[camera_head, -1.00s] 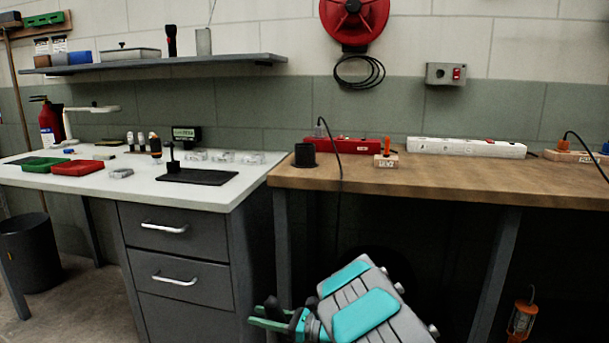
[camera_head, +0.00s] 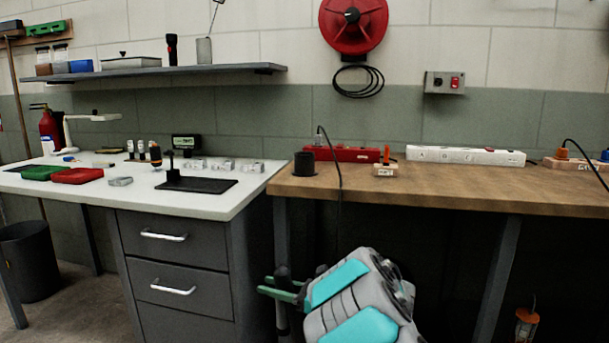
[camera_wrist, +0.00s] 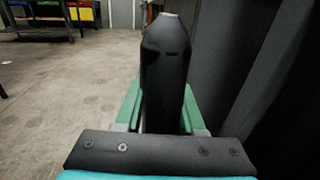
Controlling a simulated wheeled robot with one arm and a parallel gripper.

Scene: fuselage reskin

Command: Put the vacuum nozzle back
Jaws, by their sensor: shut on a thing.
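The vacuum nozzle is a black, tapered tube with a pale tip. In the wrist view the nozzle (camera_wrist: 165,65) stands up between the green fingers of my gripper (camera_wrist: 162,108), which is shut on it. In the head view my gripper (camera_head: 281,288) is at the lower middle, below bench-top height and in front of the gap beside the drawers. A black round cup (camera_head: 304,166) stands on the left end of the wooden bench, above and beyond my gripper.
The wooden bench (camera_head: 450,190) carries a red case (camera_head: 350,153), a white power strip (camera_head: 465,156) and small orange-topped items. A black cable hangs over its front edge near my arm. The white table (camera_head: 225,205) with drawers (camera_head: 172,265) stands left. Bench legs flank the dark space below.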

